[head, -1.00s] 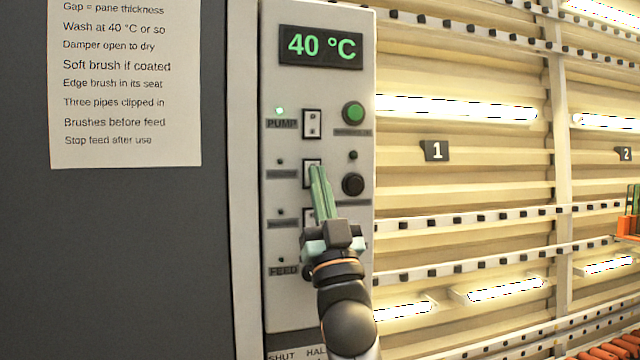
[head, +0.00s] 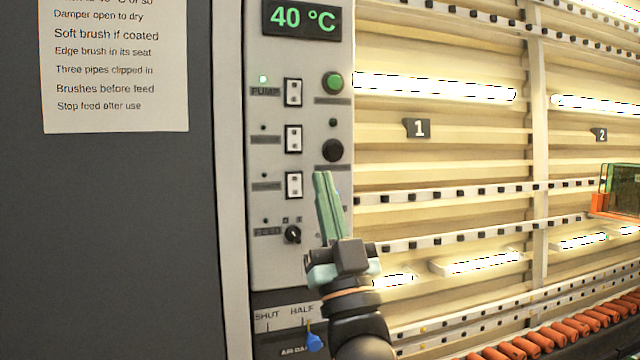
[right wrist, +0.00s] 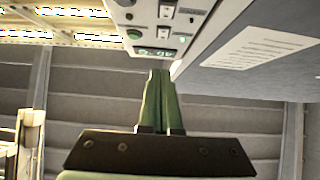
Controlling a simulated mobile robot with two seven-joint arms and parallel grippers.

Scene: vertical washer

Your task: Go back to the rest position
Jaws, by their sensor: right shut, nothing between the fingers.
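My right gripper (head: 326,180) is shut and empty, its green fingers together and pointing up. In the head view it is in front of the lower right edge of the washer's control panel (head: 270,160). Whether it touches the panel cannot be told; the switches show uncovered. In the right wrist view the shut fingers (right wrist: 160,80) point toward the panel's display end (right wrist: 156,53). The display (head: 303,18) reads 40 °C and the pump lamp (head: 263,79) is lit green. My left gripper is in neither view.
A dark cabinet face with a paper notice (head: 115,70) is on the left. A damper scale with a blue lever (head: 314,341) is below the panel. To the right are lit ribbed bays, orange rollers (head: 540,340) and a glass pane in an orange holder (head: 618,206).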

